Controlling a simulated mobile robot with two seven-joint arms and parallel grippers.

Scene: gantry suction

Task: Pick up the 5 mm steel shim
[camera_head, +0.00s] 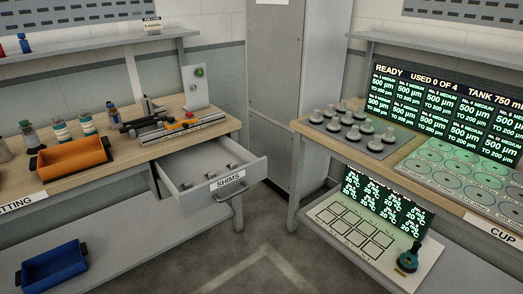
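The drawer (251,176) labelled SHIMS is pulled open under the left workbench. Several small grey pieces lie inside it, one near its left side (187,185), one in the middle (206,175) and one toward the right (232,166). They look like shims, but they are too small to read any size, so I cannot tell which is the 5 mm one. Neither of my grippers shows in the head view.
The left bench (75,176) bears an orange bin (72,160), bottles and a rail fixture (182,130). A blue bin (54,268) sits on its lower shelf. The right bench holds metal pieces on a plate (351,132) and lit screens (443,108). Floor between the benches is clear.

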